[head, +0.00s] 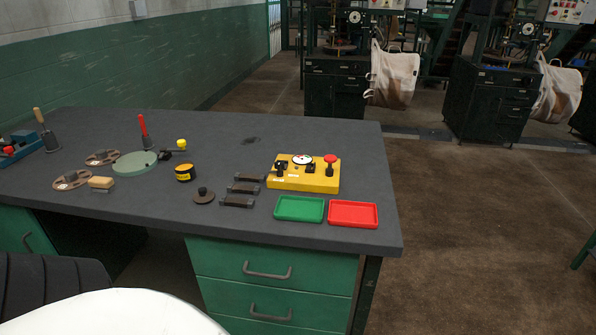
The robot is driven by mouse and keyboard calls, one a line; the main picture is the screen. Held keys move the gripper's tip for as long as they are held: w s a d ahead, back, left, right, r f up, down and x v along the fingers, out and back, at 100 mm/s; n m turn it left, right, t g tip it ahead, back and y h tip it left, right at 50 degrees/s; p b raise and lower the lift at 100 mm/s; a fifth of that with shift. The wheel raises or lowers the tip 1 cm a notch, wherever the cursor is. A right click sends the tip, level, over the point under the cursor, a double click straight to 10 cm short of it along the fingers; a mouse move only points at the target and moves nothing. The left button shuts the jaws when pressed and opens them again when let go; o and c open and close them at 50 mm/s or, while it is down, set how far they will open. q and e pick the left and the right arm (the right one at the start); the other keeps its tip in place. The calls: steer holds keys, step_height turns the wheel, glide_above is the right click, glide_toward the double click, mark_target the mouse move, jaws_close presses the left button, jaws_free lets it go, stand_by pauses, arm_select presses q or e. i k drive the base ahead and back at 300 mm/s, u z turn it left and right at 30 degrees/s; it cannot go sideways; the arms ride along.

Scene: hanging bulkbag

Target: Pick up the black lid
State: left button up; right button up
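A small dark round lid (203,196) with a raised knob lies flat on the grey workbench (335,150), near its front edge. A black round tin (185,172) with a yellow label stands just behind and left of the lid, apart from it. Neither of my grippers is in the head view.
Right of the lid lie several dark handled blocks (243,188), a yellow control box (303,174), a green tray (299,208) and a red tray (353,214). The bench's back right is clear.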

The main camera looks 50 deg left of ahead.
mark_target(204, 196)
steer(key=z, duration=1.8)
steer(key=k, duration=2.1)
steer(key=u, duration=1.15)
